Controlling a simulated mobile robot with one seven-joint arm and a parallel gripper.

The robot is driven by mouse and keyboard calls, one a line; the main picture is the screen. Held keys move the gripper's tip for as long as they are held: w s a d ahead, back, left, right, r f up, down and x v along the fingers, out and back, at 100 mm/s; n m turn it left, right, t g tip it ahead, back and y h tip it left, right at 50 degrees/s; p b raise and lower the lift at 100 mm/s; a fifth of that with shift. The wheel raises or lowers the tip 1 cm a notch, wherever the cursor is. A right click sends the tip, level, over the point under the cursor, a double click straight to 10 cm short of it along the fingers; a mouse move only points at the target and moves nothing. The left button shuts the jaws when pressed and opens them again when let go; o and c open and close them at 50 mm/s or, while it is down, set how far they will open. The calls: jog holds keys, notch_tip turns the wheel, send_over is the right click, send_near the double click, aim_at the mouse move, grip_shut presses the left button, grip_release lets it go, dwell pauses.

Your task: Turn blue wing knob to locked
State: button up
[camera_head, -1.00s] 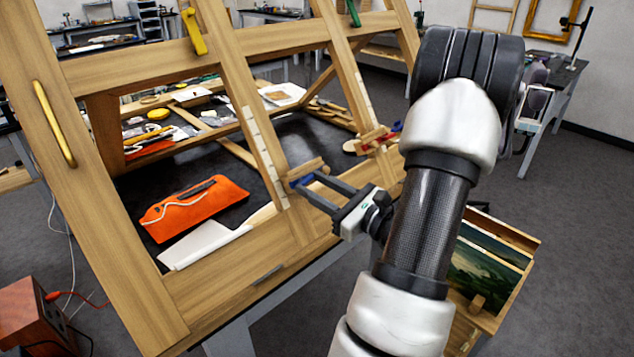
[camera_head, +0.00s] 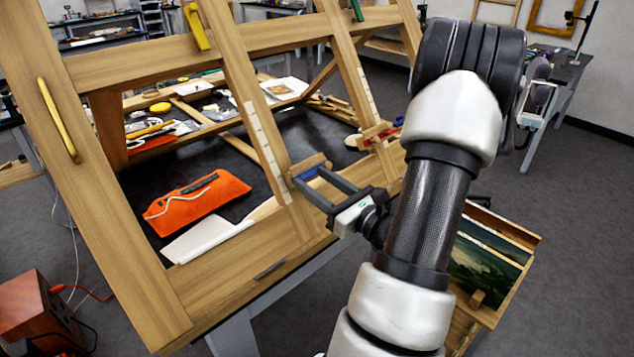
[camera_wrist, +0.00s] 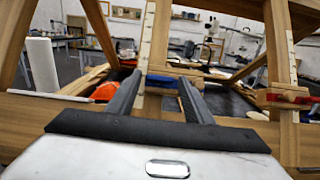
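The blue wing knob (camera_head: 306,174) sits on a small wooden block on the slanted easel-like frame's middle upright. In the wrist view the blue knob (camera_wrist: 166,77) shows as a roughly level bar beyond the fingertips, partly hidden. My gripper (camera_head: 307,177) is open, its two dark fingers spread apart and pointing at the knob. In the wrist view my gripper (camera_wrist: 160,76) has one finger to the left and one to the right of the knob's middle. I cannot tell whether the fingers touch it.
A red knob (camera_head: 386,134) on a similar block is to the right, also in the wrist view (camera_wrist: 288,98). A yellow latch (camera_head: 195,28) and brass handle (camera_head: 56,120) are on the frame. An orange pouch (camera_head: 197,203) lies behind it. A crate with paintings (camera_head: 485,270) stands lower right.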

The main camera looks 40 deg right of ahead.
jog(key=shift+o, duration=0.5)
jog(key=s+d+f+b, duration=0.1)
jog(key=s, duration=1.6)
jog(key=shift+s+b, duration=0.2)
jog(key=shift+b, duration=0.15)
jog(key=shift+w, duration=0.1)
